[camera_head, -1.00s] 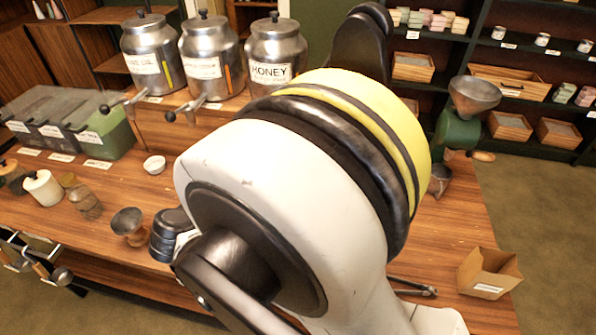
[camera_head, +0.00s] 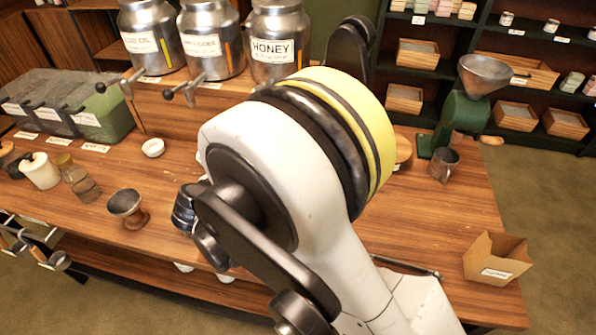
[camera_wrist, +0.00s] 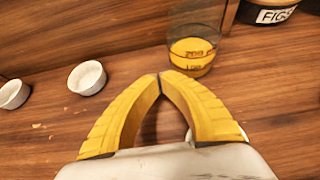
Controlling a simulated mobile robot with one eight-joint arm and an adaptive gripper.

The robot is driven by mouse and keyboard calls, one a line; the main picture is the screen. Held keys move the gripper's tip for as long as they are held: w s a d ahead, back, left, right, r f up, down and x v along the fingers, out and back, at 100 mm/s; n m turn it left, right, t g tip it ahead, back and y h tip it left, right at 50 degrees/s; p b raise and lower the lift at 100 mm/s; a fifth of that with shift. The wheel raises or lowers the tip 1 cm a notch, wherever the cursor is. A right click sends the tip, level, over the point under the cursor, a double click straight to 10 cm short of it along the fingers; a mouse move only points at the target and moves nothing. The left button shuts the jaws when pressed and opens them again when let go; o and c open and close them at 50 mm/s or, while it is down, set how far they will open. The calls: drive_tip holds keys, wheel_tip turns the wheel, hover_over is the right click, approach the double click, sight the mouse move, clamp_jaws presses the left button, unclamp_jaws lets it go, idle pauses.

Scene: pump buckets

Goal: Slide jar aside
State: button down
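In the wrist view my gripper (camera_wrist: 160,78) has its two yellow fingers meeting at the tips, with nothing between the tips. It is above the wooden counter. A jar with a black band and a FIGS label (camera_wrist: 272,15) is cut off at the top right. In the head view a glass jar (camera_head: 80,181) and a white jar (camera_head: 40,171) stand at the left of the counter. The frames do not show which jar is meant. My arm hides the gripper's fingers in the head view.
Two white bowls (camera_wrist: 87,77) (camera_wrist: 13,94) sit left of my gripper. Metal canisters, including HONEY (camera_head: 275,45), stand on the raised shelf. A funnel-shaped cup (camera_head: 127,205), a metal mug (camera_head: 444,165), a green grinder (camera_head: 462,115) and an open box (camera_head: 497,258) stand on the counter.

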drive_tip(key=shift+w+f, duration=0.3)
drive_tip(key=shift+w, duration=0.1)
drive_tip(key=shift+w+d+r, duration=0.1)
drive_tip(key=shift+w+d, duration=0.15)
drive_tip(key=shift+w, duration=0.75)
drive_tip(key=shift+w+d, duration=0.2)
drive_tip(key=shift+w, duration=0.75)
drive_tip(key=shift+s+d, duration=0.35)
drive_tip(key=shift+d, duration=2)
drive_tip(key=shift+s+d, duration=0.35)
drive_tip(key=shift+d, duration=1.95)
drive_tip(key=shift+s+d, duration=0.35)
drive_tip(key=shift+d, duration=2)
drive_tip(key=shift+d, duration=0.15)
drive_tip(key=a, duration=0.5)
drive_tip(key=w+a, duration=0.1)
drive_tip(key=a, duration=0.4)
drive_tip(key=w+a, duration=0.1)
drive_tip(key=a, duration=0.4)
drive_tip(key=s, duration=0.3)
drive_tip(key=shift+s+a, duration=0.1)
drive_tip(key=shift+s, duration=0.05)
drive_tip(key=p+v, duration=0.1)
drive_tip(key=v, duration=0.5)
drive_tip(key=s+r+p, duration=0.4)
drive_tip(key=r+p, duration=0.2)
drive_tip(key=r, duration=0.3)
drive_tip(key=shift+s+a+r+p, duration=0.25)
drive_tip(key=shift+a+r+p, duration=0.05)
drive_tip(key=shift+r+p, duration=0.1)
